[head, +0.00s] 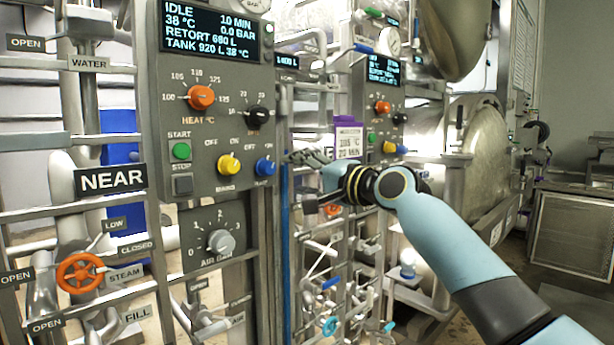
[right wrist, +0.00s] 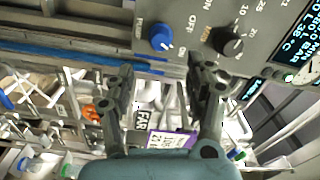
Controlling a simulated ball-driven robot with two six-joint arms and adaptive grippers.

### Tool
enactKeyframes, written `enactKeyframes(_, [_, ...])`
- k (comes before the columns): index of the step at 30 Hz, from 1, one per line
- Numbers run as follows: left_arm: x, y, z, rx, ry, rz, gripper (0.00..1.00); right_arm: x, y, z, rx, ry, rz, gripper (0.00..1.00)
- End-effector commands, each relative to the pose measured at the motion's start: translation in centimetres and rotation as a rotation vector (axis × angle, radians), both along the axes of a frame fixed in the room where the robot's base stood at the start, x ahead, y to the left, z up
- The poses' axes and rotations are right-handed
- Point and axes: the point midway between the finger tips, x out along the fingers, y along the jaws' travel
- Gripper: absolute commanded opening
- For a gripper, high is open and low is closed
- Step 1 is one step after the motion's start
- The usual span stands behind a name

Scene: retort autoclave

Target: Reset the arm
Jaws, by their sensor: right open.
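My right arm comes in from the lower right in the head view, light blue with dark joints. My right gripper (head: 308,178) is near the right edge of the near control panel (head: 207,110), by the blue knob (head: 265,167). In the right wrist view the gripper (right wrist: 163,75) has its two dark fingers apart with nothing held between them. The same blue knob (right wrist: 162,37) and a black knob (right wrist: 229,41) show beyond the fingertips. I cannot tell whether a finger touches the panel. My left gripper is not in view.
A purple-topped label (head: 347,139) stands just behind the gripper. A second panel (head: 384,105) is farther back. Pipes, an orange valve wheel (head: 80,273) and a NEAR sign (head: 111,180) are at the left. A large steel vessel (head: 482,150) is at the right, with a steel-framed cabinet (head: 572,235) beside it.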

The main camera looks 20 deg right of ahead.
Motion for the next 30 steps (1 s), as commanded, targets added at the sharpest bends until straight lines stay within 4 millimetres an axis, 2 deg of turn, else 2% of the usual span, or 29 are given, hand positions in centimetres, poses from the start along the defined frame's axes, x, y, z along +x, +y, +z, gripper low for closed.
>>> enactKeyframes(6, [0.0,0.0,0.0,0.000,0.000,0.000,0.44,-1.7,-0.6,0.0,-0.001,-0.001,0.001,0.55])
enactKeyframes(19, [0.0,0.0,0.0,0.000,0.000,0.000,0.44,-1.7,-0.6,0.0,0.000,-0.001,0.001,0.55])
enactKeyframes(22, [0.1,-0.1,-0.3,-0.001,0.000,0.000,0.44,-1.9,-0.6,-1.0,0.001,0.012,0.000,0.55])
enactKeyframes(23, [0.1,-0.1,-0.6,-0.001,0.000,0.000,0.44,-2.0,-0.5,-1.9,0.002,0.021,0.001,0.55])
enactKeyframes(26, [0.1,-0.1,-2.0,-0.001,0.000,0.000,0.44,-2.9,-0.2,-6.8,0.013,0.079,0.003,0.55])
enactKeyframes(29, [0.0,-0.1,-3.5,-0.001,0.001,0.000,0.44,-4.0,-0.3,-14.3,0.021,0.184,-0.010,0.55])
enactKeyframes(30, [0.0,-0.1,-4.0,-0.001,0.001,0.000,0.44,-4.5,-0.5,-17.7,0.016,0.231,-0.021,0.55])
